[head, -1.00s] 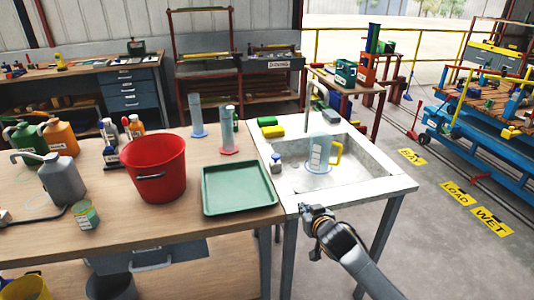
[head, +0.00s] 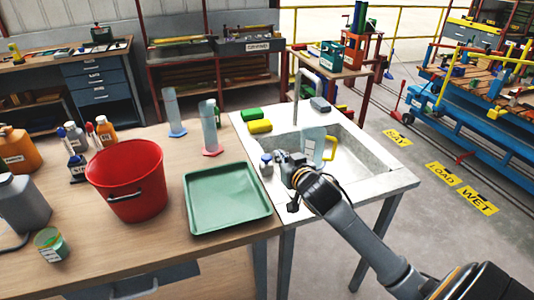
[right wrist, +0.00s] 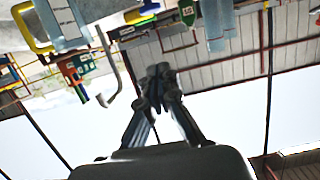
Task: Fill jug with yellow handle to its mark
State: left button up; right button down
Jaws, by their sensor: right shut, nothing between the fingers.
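The clear jug (head: 311,142) with a yellow handle (head: 330,149) stands upright in the sink basin (head: 358,160), below the bent grey tap (head: 297,88). Its lower part is partly hidden by my right gripper (head: 281,157), so I cannot make out its mark or any water level. My right gripper is shut and empty, in front of the jug and over the near left part of the sink. In the right wrist view, which is upside down, its fingers (right wrist: 157,78) are together, with the jug (right wrist: 64,22) and tap (right wrist: 112,68) to the left. My left gripper is out of view.
A green tray (head: 228,198), a red bucket (head: 126,182) and two measuring cylinders (head: 210,128) occupy the bench at left.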

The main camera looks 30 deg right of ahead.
jog(key=p, duration=0.1)
send_over(266, 158)
jog(key=s, duration=0.2)
notch_tip(266, 158, down, 2)
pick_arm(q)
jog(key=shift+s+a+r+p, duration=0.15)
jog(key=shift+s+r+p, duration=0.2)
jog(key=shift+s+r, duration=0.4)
pick_arm(e)
jog(key=shift+w+f, duration=0.1)
jog(key=shift+f, duration=2.2)
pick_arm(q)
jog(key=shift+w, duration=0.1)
pick_arm(e)
jog(key=shift+f, duration=0.1)
